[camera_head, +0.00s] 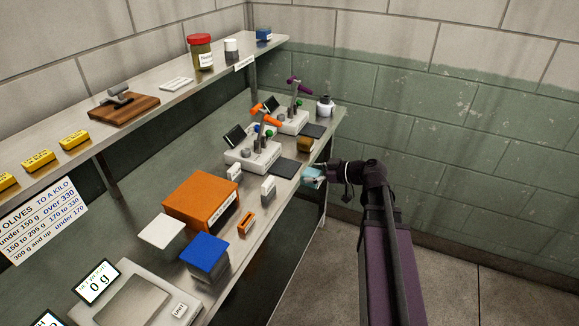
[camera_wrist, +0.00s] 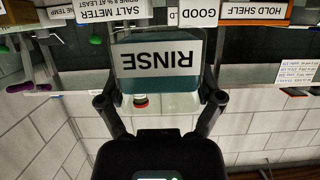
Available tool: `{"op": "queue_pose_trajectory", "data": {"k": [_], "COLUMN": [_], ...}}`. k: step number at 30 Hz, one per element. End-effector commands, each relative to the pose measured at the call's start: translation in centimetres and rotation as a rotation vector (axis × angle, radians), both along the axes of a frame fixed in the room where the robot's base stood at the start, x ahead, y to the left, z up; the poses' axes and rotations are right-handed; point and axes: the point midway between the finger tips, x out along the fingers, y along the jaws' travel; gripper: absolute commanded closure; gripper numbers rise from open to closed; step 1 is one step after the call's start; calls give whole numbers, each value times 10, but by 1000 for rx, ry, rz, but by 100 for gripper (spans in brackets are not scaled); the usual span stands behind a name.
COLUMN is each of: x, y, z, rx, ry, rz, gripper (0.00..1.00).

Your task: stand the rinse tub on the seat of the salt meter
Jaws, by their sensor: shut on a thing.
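The rinse tub (camera_head: 312,174) is a small teal-blue container held at the front edge of the bench. In the wrist view the tub (camera_wrist: 158,77) carries a white RINSE label, upside down in that picture. My gripper (camera_head: 322,171) is shut on it, with one finger on each side in the wrist view (camera_wrist: 160,100). A SALT METER label (camera_wrist: 106,18) shows in the wrist view. Two white instruments stand on the bench, one with an orange arm (camera_head: 252,156) and one with a purple arm (camera_head: 292,122). I cannot tell which is the salt meter, and its seat is not clear.
Dark pads (camera_head: 285,167) lie beside the instruments. A brown block (camera_head: 304,145) stands near the tub. An orange box (camera_head: 201,199), a blue-topped container (camera_head: 205,256) and a scale (camera_head: 135,300) stand nearer. A raised shelf (camera_head: 150,100) runs behind. Open floor lies right.

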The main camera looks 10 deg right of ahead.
Motion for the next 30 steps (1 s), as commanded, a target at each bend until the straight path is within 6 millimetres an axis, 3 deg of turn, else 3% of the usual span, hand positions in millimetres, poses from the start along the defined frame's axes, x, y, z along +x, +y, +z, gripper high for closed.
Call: {"op": "queue_pose_trajectory", "data": {"k": [8,24,30], "x": [27,125,148], "y": [6,34,42], "z": [-3,-13,-15], "rx": [-1,0,0], "ry": [-1,0,0], "rz": [0,0,-1], "gripper": [68,68,68]}}
